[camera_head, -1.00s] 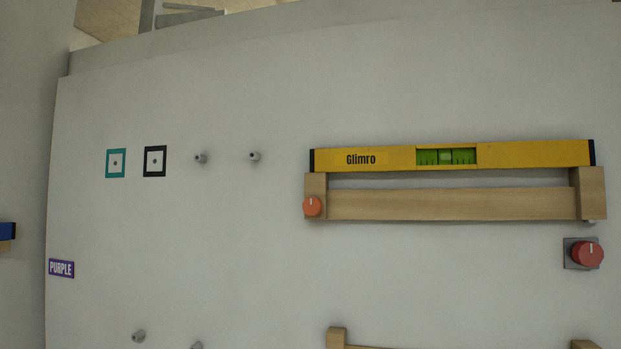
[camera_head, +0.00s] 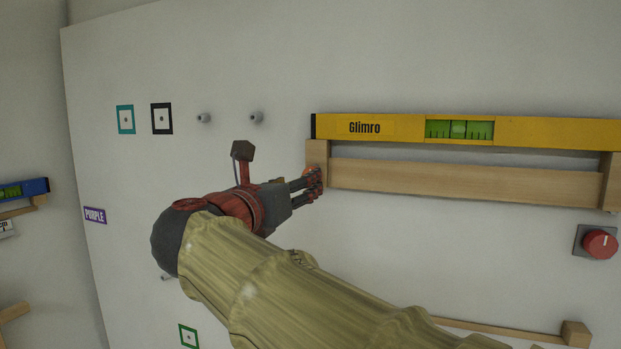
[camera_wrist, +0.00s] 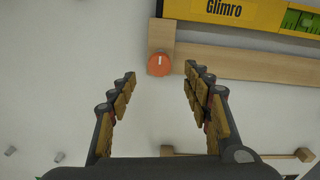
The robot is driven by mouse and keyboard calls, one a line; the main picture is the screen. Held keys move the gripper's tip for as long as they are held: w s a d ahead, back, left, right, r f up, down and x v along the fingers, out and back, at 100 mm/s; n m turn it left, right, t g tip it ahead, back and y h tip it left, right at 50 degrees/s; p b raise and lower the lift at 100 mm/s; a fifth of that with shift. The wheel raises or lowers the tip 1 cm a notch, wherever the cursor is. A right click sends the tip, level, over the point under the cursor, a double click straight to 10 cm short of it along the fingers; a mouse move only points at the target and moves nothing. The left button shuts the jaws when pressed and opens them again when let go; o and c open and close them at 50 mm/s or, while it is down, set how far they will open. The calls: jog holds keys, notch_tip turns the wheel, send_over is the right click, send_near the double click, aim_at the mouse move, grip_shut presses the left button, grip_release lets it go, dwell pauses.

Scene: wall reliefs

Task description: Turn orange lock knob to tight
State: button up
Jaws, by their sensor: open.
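The orange lock knob (camera_wrist: 159,64) sits at the lower end of the left wooden bracket, with its white mark pointing up in the wrist view. In the head view the orange knob (camera_head: 310,170) is mostly hidden behind my fingers. My gripper (camera_wrist: 159,80) is open and empty in the wrist view, its fingers to either side of and just short of the knob. In the head view my gripper (camera_head: 314,184) reaches the bracket from the left. I cannot tell whether a finger touches the knob.
A red knob (camera_head: 600,243) on a grey plate is at the far right. Grey pegs (camera_head: 256,117) and framed square markers (camera_head: 162,119) are on the wall at left.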

jog(key=p+x, duration=0.1)
jog(key=x, duration=0.7)
jog(key=shift+n+p, duration=0.3)
jog(key=shift+n, duration=0.1)
jog(key=shift+a+f, duration=0.1)
jog(key=shift+f, duration=0.05)
jog(key=shift+c, duration=0.7)
jog(key=c, duration=1)
